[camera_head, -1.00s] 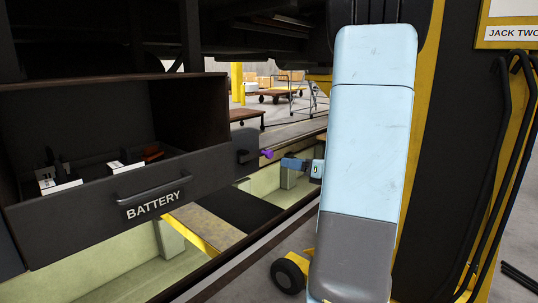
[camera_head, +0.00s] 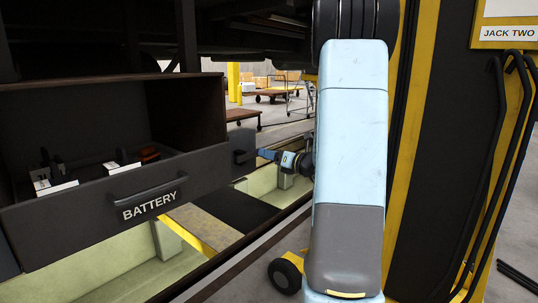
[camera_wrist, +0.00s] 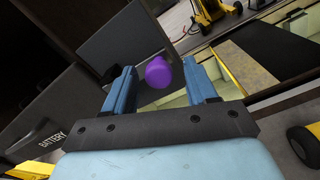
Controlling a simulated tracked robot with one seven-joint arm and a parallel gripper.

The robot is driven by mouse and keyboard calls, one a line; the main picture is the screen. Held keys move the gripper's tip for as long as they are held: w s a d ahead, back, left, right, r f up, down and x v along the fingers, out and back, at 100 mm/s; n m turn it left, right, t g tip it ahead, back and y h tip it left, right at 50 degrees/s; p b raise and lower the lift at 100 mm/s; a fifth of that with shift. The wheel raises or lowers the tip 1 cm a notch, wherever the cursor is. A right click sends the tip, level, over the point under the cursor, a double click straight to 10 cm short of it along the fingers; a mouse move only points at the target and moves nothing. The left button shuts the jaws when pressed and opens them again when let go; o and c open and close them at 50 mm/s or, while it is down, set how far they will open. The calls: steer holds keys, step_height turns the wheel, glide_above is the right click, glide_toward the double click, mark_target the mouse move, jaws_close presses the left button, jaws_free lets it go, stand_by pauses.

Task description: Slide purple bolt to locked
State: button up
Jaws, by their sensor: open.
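The purple bolt (camera_wrist: 159,72) shows in the wrist view as a round purple knob between the two light-blue fingers of my gripper (camera_wrist: 159,68). My gripper is open, with a finger on each side of the knob and a gap visible to each. In the head view my gripper (camera_head: 264,154) is at the dark bracket (camera_head: 243,150) at the right end of the battery box. The knob is hidden there behind my fingers. I cannot tell the bolt's locked position from these frames.
The open battery box has a tray front (camera_head: 105,203) marked BATTERY, with a handle (camera_head: 148,189). White-labelled items lie inside. A pit with a yellow-edged step lies below. A yellow and black jack (camera_head: 445,150) stands at the right.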

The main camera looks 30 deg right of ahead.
steer(key=shift+x, duration=1)
steer(key=shift+c, duration=0.4)
jaws_close()
